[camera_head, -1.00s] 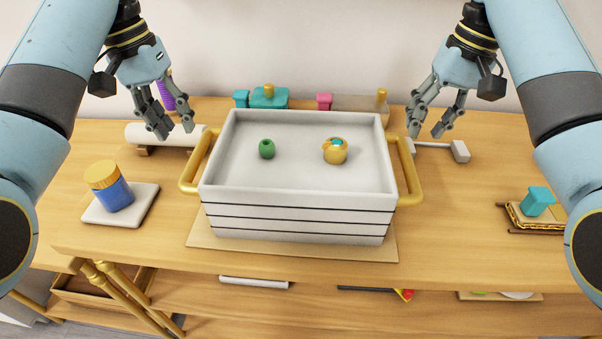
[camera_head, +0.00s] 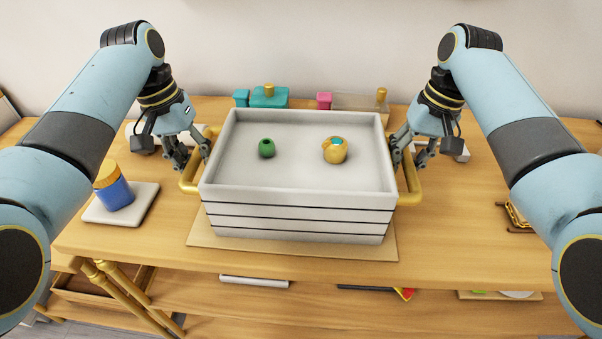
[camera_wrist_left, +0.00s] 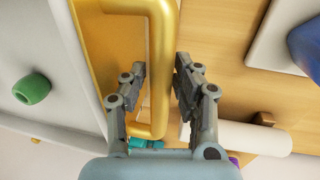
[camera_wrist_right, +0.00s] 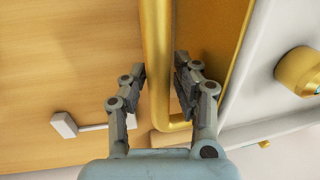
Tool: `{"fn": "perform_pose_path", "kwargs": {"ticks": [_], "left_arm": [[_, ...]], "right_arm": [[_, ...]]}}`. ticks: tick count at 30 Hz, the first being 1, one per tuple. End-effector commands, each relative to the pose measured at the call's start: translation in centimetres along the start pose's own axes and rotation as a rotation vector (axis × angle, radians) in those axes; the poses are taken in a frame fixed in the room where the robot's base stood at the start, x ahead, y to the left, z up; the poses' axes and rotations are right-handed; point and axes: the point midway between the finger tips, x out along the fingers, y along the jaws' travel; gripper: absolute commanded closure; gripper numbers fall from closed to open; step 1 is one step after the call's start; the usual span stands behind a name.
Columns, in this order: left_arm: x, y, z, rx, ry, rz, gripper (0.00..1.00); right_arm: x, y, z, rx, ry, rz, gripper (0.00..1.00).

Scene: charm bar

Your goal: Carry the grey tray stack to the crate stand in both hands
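The grey tray stack (camera_head: 292,228) sits on a thin tan board (camera_head: 215,243) on the wooden table, with a gold handle at each side. A green bead (camera_head: 266,148) and a gold ring-like charm with a teal stone (camera_head: 335,150) lie in its top tray. My left gripper (camera_head: 192,160) is at the left handle (camera_head: 188,178); in the left wrist view its fingers (camera_wrist_left: 158,80) stand open on both sides of the handle. My right gripper (camera_head: 405,160) is at the right handle (camera_head: 413,185); in the right wrist view its open fingers (camera_wrist_right: 160,82) straddle the bar. I cannot make out the crate stand.
A blue jar with a gold lid (camera_head: 113,188) stands on a white pad (camera_head: 100,213) at the left. Teal (camera_head: 268,97) and pink (camera_head: 324,101) blocks stand behind the stack. A white dumbbell-like piece (camera_wrist_right: 64,125) lies beyond the right handle.

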Motion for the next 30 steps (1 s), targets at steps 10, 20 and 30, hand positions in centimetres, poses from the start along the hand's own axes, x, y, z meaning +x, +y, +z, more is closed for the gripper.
{"fn": "perform_pose_path", "kwargs": {"ticks": [10,20,30], "left_arm": [[-0.04,-0.01,-0.01,0.000,0.000,0.000,1.00],[-0.16,-0.04,-0.08,0.000,0.002,-0.001,1.00],[-0.62,-0.07,-0.36,0.001,0.011,-0.003,1.00]], "right_arm": [[-0.04,0.01,-0.02,0.000,0.000,0.000,1.00],[-0.20,0.05,-0.11,0.000,0.003,0.001,1.00],[-0.59,0.04,-0.37,-0.001,0.011,0.002,1.00]]}}
